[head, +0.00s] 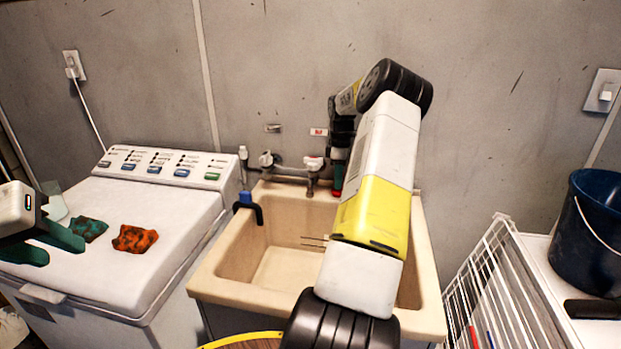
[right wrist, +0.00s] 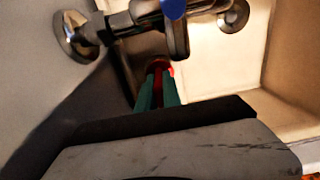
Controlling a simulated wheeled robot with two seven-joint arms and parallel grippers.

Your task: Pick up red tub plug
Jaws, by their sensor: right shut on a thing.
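The red tub plug (right wrist: 158,65) shows as a small red patch at the fingertips of my right gripper (right wrist: 158,85) in the right wrist view. The teal fingers are shut on it, and the fingers hide part of it. In the head view my right gripper (head: 339,172) hangs over the back of the beige sink (head: 205,283), just right of the taps, with a bit of red showing at its lower end. My left gripper (head: 48,246) is at the far left over the white washer, with its teal fingers apart and empty.
Taps (head: 313,164) stand close beside my right gripper. A blue-and-black tool (head: 247,203) hangs on the sink's left rim. A teal cloth (head: 90,229) and an orange cloth (head: 135,239) lie on the washer (head: 165,212). A white rack (head: 490,270) and dark bucket (head: 590,235) are at right.

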